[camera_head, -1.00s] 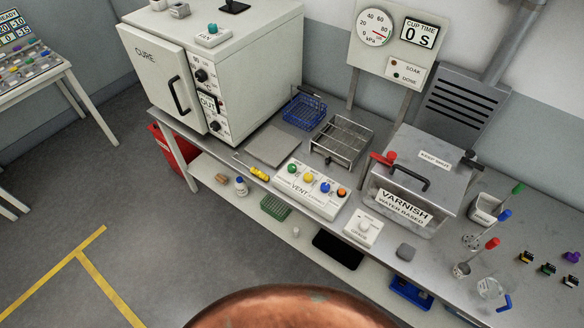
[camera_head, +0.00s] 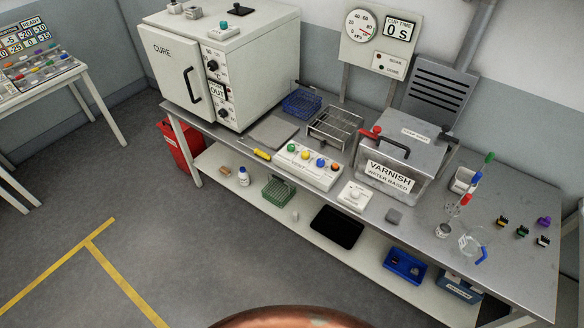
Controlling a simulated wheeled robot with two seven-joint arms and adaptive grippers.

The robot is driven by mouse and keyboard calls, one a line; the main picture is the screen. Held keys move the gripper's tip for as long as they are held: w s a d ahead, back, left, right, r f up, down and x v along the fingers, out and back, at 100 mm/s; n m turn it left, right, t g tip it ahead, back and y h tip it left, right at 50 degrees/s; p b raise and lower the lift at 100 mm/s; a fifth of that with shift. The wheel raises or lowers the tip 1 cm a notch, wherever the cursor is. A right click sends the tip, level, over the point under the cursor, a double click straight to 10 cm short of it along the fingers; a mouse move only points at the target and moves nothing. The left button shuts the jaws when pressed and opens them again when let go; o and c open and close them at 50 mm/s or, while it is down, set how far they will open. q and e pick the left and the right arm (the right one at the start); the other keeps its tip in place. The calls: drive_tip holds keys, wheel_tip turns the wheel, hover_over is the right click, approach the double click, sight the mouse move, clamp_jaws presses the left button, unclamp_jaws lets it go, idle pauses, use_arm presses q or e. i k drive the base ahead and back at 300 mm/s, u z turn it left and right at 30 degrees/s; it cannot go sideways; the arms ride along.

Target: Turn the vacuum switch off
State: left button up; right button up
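No switch has a label I can read as vacuum. A small white box with a round white knob (camera_head: 354,196) sits at the bench's front edge, in front of the varnish tank; its lettering is too small to read. A white control box marked VENT (camera_head: 309,169) with green, yellow, blue and orange-red knobs stands to its left. A board behind carries a round kPa gauge (camera_head: 363,26), a CUP TIME display (camera_head: 398,30) reading 0 S, and SOAK and DONE lamps (camera_head: 389,65). Neither of my grippers is in view.
The grey bench (camera_head: 420,225) holds a CURE oven (camera_head: 172,68), wire baskets (camera_head: 335,127), a VARNISH tank (camera_head: 390,177), a yellow-handled tool (camera_head: 261,155), glass vessels (camera_head: 470,240) and small connectors (camera_head: 522,232). A lower shelf (camera_head: 215,175) holds trays. The floor in front is clear.

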sight(291, 148)
drive_tip(key=u, duration=0.3)
drive_tip(key=k, duration=0.25)
drive_tip(key=z, duration=1.15)
drive_tip(key=i, duration=0.7)
drive_tip(key=z, duration=0.1)
